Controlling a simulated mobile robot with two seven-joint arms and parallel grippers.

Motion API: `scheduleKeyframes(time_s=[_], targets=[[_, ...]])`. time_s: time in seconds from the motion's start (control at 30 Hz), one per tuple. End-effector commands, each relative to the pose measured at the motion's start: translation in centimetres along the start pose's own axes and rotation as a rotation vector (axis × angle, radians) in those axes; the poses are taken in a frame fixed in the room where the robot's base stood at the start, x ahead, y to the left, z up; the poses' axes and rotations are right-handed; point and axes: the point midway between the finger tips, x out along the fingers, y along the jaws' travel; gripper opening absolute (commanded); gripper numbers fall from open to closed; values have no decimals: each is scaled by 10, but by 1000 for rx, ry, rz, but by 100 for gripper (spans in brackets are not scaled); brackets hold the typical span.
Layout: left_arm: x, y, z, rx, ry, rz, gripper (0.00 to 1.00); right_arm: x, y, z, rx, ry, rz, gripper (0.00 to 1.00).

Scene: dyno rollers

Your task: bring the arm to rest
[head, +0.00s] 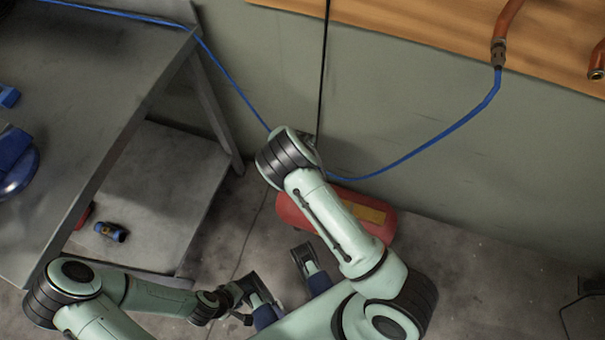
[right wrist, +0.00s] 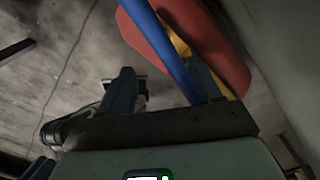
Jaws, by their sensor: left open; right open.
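My left arm comes in low from the left in the head view. Its gripper (head: 236,300) is small, dark and partly hidden at the bottom centre, above the floor; it holds nothing that I can see. My right arm bends up to an elbow in the middle and back down. Its gripper (head: 281,274) is open, with two dark, blue-backed fingers apart and empty, close beside the left gripper. In the right wrist view the right gripper (right wrist: 163,82) also shows widely open, with a red tank (right wrist: 190,35) beyond its right finger.
The red tank (head: 382,220) lies on the floor by the wall, partly behind my right arm. A grey workbench (head: 95,95) with a lower shelf (head: 165,185) stands at left. A blue hose (head: 440,135) hangs along the wall. The floor at right (head: 490,280) is mostly clear.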

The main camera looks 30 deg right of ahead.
Motion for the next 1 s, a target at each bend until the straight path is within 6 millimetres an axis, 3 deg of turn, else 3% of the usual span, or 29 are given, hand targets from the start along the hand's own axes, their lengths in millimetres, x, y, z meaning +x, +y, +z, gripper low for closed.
scheduleKeyframes(time_s=[0.47, 0.6, 0.67, 0.77, 1.0], targets=[[0, 0, 0, 0, 0, 0, 51, 1, 0, 0, 0, 1, 0, 63], [0, 0, 0, 0, 1, 0, 51, 8, 5, -10, 95, 4, 38, 63], [0, 0, 0, 0, 1, 0, 51, 15, 11, -20, 222, 9, 84, 63], [0, 0, 0, 0, 1, 0, 51, 31, 27, -45, 564, 29, 191, 63], [0, 0, 0, 0, 1, 0, 51, 48, 71, -105, 1622, 172, 384, 63]])
